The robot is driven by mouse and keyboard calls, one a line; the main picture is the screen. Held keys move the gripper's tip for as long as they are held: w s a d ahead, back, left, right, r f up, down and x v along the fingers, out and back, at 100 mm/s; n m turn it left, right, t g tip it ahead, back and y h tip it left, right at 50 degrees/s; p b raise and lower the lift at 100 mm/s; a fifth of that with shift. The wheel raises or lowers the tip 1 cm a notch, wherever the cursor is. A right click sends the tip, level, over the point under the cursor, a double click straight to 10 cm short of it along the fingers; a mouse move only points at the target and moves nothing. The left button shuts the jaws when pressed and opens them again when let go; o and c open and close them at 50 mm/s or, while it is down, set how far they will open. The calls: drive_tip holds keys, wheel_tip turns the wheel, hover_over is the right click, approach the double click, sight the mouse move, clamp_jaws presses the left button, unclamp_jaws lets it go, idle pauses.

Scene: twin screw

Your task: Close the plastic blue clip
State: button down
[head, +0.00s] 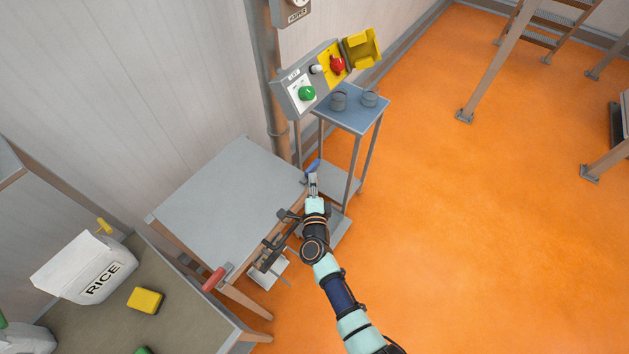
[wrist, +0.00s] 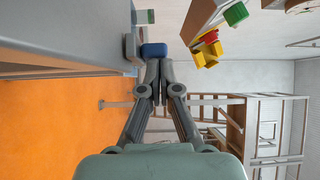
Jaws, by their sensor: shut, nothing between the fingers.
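The blue clip (head: 313,166) is at the right corner of the grey table (head: 225,195) in the head view. In the wrist view the blue clip (wrist: 154,50) shows as a blue block just beyond my fingertips, beside the table edge. My gripper (head: 313,181) is shut and empty, right at the clip. In the wrist view its fingertips (wrist: 157,68) meet just below the blue part. I cannot tell whether they touch it. The clip's lower part is hidden, and I cannot tell whether it is open or closed.
A red handle (head: 214,279) is at the table's near edge. A rice bag (head: 82,265) lies on the left bench.

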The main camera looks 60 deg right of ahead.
drive_tip(key=shift+w+a, duration=0.2)
drive_tip(key=v, duration=1.2)
drive_tip(key=shift+s+d, duration=0.2)
drive_tip(key=shift+s, duration=0.05)
